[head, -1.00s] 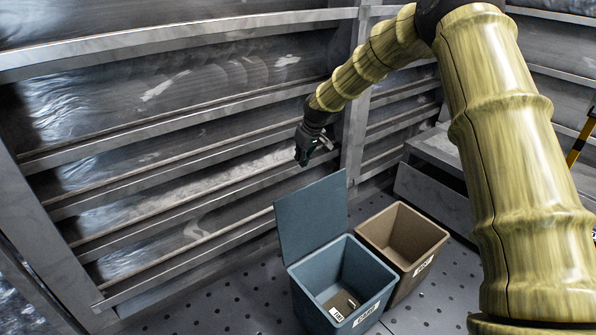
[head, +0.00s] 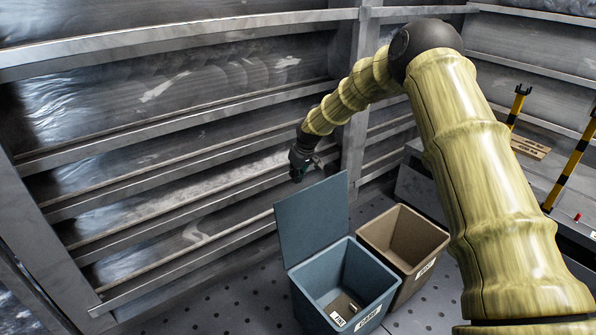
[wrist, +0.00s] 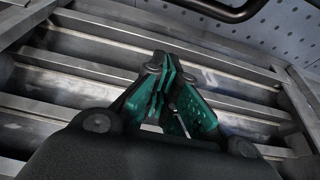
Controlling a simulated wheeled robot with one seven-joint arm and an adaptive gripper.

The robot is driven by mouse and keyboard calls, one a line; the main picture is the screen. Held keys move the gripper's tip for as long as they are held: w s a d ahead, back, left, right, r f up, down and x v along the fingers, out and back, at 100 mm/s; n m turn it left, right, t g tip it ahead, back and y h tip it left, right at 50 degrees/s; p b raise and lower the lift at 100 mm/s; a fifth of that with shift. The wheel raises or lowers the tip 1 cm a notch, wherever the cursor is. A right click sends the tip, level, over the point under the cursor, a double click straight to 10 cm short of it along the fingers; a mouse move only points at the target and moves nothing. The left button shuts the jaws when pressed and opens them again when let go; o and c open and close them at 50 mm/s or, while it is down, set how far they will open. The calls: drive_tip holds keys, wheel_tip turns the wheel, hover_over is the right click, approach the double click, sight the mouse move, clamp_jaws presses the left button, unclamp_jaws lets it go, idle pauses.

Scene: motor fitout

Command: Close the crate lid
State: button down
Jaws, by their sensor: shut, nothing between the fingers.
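The blue-grey crate (head: 377,272) stands on the perforated floor, open at the top. Its lid (head: 313,219) stands up, tilted, along the crate's back-left edge. A small brownish thing (head: 347,303) and a white label lie inside or show at the crate's bottom. My gripper (head: 297,177) hangs above and behind the lid's top edge, close to the wall rails, apart from the lid as far as I can tell. In the wrist view the green fingers (wrist: 166,90) are shut with nothing between them. The crate and lid do not show clearly in the wrist view.
A brown open crate (head: 431,233) stands right beside the blue one. A ribbed metal wall with rails (head: 190,190) runs close behind my gripper. At right are a bench with yellow-black posts (head: 571,160) and a small wooden piece (head: 530,146). Floor to the left is clear.

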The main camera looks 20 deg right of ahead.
drive_tip(key=s, duration=0.2)
drive_tip(key=s+d, duration=0.1)
drive_tip(key=shift+s+d+f+b, duration=0.15)
drive_tip(key=shift+s+f+b, duration=0.05)
drive_tip(key=shift+s+b, duration=0.15)
drive_tip(key=shift+s, duration=0.1)
